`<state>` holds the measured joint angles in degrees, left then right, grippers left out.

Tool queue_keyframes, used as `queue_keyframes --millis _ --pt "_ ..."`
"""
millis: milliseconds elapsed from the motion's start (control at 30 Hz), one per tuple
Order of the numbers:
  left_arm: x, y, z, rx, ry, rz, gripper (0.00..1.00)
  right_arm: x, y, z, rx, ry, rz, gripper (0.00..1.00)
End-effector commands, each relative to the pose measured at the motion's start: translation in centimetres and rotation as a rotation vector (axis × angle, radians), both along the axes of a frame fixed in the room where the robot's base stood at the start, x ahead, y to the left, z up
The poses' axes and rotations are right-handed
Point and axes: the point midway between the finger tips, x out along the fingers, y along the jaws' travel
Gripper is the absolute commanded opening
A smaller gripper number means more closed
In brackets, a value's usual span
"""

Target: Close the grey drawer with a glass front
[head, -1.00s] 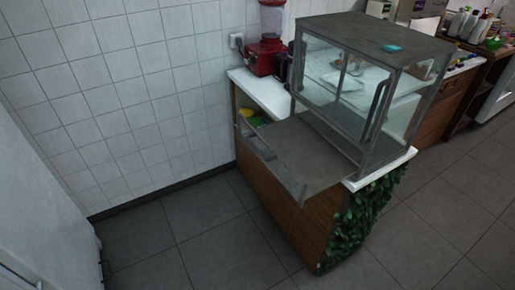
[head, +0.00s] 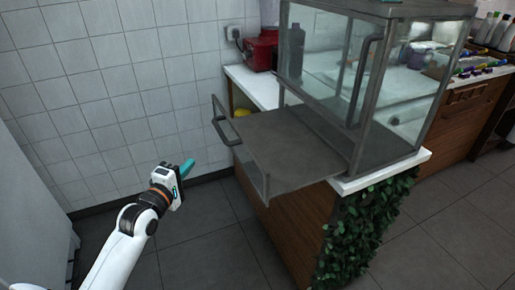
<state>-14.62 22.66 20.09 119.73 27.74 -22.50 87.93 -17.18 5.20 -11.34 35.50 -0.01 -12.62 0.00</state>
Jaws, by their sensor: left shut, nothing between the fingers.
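The grey drawer (head: 283,150) is pulled out to the left from under the glass display case (head: 350,75). Its glass front panel (head: 254,170) stands at the drawer's left end, with a dark curved handle (head: 225,131) on its outer side. My left gripper (head: 187,168) is shut and empty, with teal fingertips. In the picture it is left of and a little below the drawer's handle, apart from it. My right gripper is not in view.
The case stands on a wooden counter (head: 283,228) with a white top and green leaves (head: 368,230) on its front corner. A red appliance (head: 262,50) stands behind, near the tiled wall. Grey floor is free left of the counter.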

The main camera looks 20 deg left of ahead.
Motion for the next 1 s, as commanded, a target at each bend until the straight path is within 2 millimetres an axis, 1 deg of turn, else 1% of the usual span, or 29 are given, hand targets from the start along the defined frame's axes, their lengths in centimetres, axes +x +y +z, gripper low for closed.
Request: queue_keyframes --millis 33,100,167,267,400,600,667,800,1000 --pt "-0.1 -0.2 0.8 -0.017 -0.023 -0.006 0.00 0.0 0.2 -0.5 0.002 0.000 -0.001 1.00" --pt "0.0 -0.3 1.6 -0.032 -0.041 -0.011 0.00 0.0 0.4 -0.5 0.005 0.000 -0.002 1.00" --pt "0.4 -0.3 1.9 -0.037 -0.045 -0.012 0.00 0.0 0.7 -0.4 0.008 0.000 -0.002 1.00" --pt "1.7 -0.2 1.9 -0.036 -0.045 -0.011 0.00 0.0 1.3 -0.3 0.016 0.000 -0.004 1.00" --pt "4.5 0.0 2.0 -0.035 -0.045 -0.011 0.00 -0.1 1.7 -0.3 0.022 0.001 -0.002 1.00" --pt "8.8 0.4 1.9 -0.034 -0.043 -0.010 0.00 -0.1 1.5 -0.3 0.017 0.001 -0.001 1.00" --pt "9.9 0.5 1.9 -0.033 -0.042 -0.010 0.00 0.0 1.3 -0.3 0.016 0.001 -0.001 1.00" --pt "11.5 -1.1 1.8 -0.036 -0.041 -0.012 0.00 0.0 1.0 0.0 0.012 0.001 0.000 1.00" --pt "12.6 -2.1 1.7 -0.034 -0.040 -0.011 0.00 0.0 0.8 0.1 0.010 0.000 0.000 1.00"
